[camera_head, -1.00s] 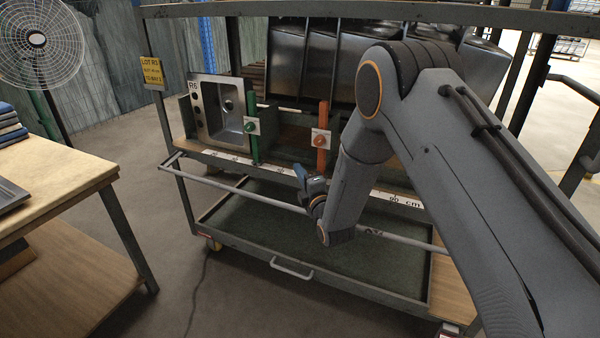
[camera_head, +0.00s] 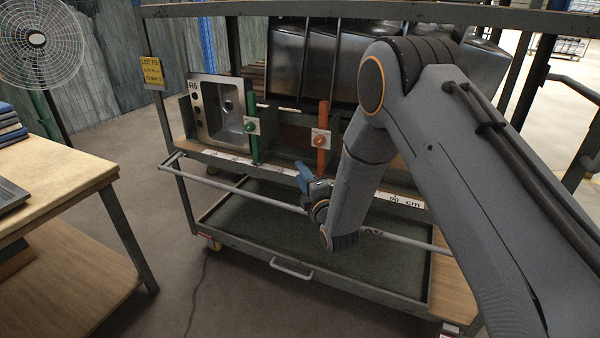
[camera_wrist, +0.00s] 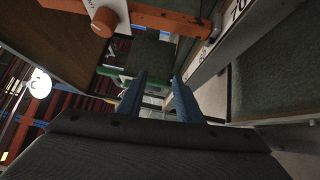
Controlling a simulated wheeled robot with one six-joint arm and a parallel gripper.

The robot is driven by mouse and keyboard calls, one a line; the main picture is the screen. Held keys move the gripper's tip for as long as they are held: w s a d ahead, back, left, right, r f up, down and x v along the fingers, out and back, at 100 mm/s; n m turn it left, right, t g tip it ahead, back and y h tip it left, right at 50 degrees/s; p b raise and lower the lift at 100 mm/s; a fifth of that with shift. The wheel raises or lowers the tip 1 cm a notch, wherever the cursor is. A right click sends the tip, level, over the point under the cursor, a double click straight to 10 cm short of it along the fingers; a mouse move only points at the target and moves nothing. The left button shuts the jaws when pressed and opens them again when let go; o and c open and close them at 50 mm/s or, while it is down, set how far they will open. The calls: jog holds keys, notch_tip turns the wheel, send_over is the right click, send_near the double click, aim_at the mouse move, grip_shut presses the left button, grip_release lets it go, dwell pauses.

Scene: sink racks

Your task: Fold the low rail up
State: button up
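The low rail (camera_head: 245,188) is a thin grey bar running across the front of the rack, below the shelf edge with the ruler strip. It slopes down to the right in the head view and passes behind my forearm. My gripper (camera_head: 303,174) is in front of the rack near the middle of the rail, by the ruler edge. In the wrist view my gripper (camera_wrist: 158,88) has its two blue fingers apart with a gap between them. I see nothing clearly held, and I cannot tell which strip in the wrist view is the rail.
A green post (camera_head: 252,128) and an orange post (camera_head: 322,138) stand on the shelf near a steel sink (camera_head: 222,112). A lower tray (camera_head: 240,233) with a handle lies below. A wooden table (camera_head: 55,180) stands at left. Floor between table and rack is clear.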

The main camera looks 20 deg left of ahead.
jog(key=v, duration=0.6)
